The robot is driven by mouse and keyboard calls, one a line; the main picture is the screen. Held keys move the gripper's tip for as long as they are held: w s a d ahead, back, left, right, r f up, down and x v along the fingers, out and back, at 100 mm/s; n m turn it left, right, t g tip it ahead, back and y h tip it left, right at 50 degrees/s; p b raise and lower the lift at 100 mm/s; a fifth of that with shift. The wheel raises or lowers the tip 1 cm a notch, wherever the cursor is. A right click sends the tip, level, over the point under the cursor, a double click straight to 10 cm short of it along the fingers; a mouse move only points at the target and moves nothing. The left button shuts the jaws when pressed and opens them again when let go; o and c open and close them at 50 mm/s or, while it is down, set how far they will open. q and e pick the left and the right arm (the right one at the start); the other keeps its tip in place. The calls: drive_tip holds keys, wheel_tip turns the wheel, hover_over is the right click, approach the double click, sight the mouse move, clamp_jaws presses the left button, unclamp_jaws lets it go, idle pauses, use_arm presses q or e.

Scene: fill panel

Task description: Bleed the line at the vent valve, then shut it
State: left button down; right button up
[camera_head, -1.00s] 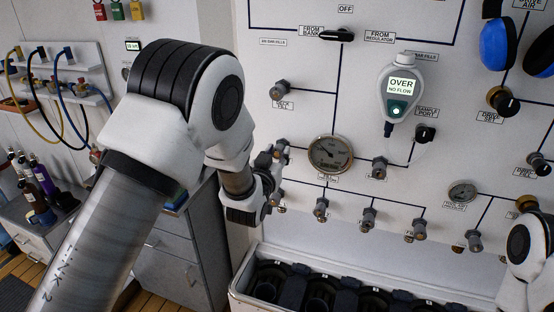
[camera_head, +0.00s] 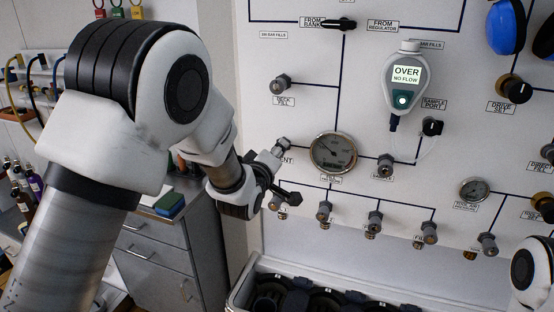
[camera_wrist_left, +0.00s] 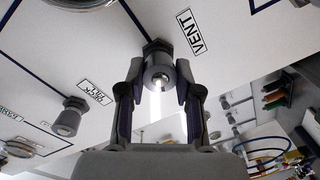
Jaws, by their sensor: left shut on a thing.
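The vent valve (camera_head: 283,146) is a small grey knob on the white panel, left of the round gauge. Its VENT label (camera_wrist_left: 190,32) shows beside it in the left wrist view. My left gripper (camera_wrist_left: 157,88) has a dark-padded finger on each side of the valve knob (camera_wrist_left: 158,68) and is shut on it. A white streak shows between the fingers, below the knob's round face. In the head view, my left gripper (camera_head: 276,178) is at the valve, and the label is partly hidden. My right gripper is out of view; only part of that arm shows at lower right.
A handheld meter (camera_head: 407,80) on the panel reads OVER, NO FLOW. The round gauge (camera_head: 333,153) sits just right of my left gripper. Several other knobs project nearby, including the deck fill knob (camera_head: 280,83). A dark-lined trough (camera_head: 330,291) runs below; a drawer cabinet (camera_head: 160,255) stands left.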

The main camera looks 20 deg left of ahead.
use_arm(q)
drive_tip(key=shift+f+n+h+b, duration=0.2)
drive_tip(key=shift+n+b, duration=1)
drive_tip(key=shift+n, duration=1.8)
drive_tip(key=shift+f+n+h+b, duration=0.15)
drive_tip(key=shift+n+b, duration=1.05)
drive_tip(key=shift+n, duration=1.8)
drive_tip(key=shift+r, duration=0.1)
drive_tip(key=c, duration=0.8)
unclamp_jaws()
drive_tip(key=s, duration=0.8)
drive_tip(key=s+a, duration=0.1)
drive_tip(key=s, duration=0.3)
drive_tip(key=shift+r, duration=0.25)
